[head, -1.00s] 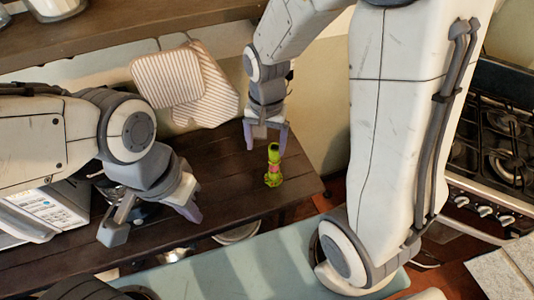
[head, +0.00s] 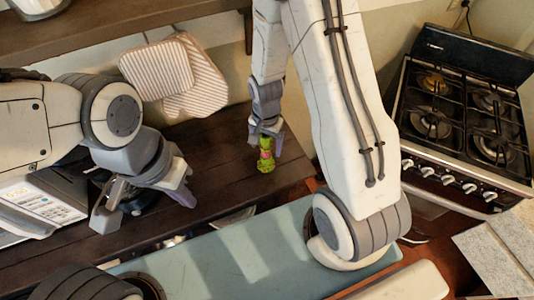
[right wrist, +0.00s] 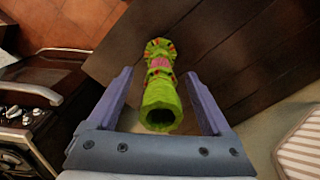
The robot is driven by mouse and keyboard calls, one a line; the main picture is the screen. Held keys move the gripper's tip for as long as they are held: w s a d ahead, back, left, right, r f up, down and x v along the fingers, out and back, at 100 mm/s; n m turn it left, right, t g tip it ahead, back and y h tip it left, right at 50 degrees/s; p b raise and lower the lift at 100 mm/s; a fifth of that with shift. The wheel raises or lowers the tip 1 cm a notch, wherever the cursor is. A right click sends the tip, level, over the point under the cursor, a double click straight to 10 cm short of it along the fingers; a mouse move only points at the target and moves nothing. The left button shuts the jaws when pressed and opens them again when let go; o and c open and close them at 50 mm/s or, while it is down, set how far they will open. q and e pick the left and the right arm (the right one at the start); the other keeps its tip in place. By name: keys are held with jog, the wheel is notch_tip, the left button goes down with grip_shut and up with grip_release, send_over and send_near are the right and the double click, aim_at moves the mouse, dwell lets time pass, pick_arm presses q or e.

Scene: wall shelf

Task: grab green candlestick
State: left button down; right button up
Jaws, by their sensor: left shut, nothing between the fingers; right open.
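The green candlestick (head: 266,157), with a pink and red patterned middle, stands on the dark wooden shelf near its right end. In the right wrist view the candlestick (right wrist: 160,92) lies between the fingers, with its hollow top end toward me. My right gripper (head: 265,145) is open, with its fingers on either side of the candlestick; in the right wrist view the open gripper (right wrist: 160,90) shows gaps on both sides. My left gripper (head: 145,210) hangs over the left part of the shelf, away from the candlestick.
The dark shelf (head: 215,160) is bare left of the candlestick. Striped pads (head: 160,72) hang on the wall behind. A stove (head: 465,125) stands at the right. A microwave-like appliance (head: 40,205) is at lower left, close to my left arm.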

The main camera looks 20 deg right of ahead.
jog(key=shift+f, duration=0.4)
grip_shut()
jog(key=shift+r, duration=0.1)
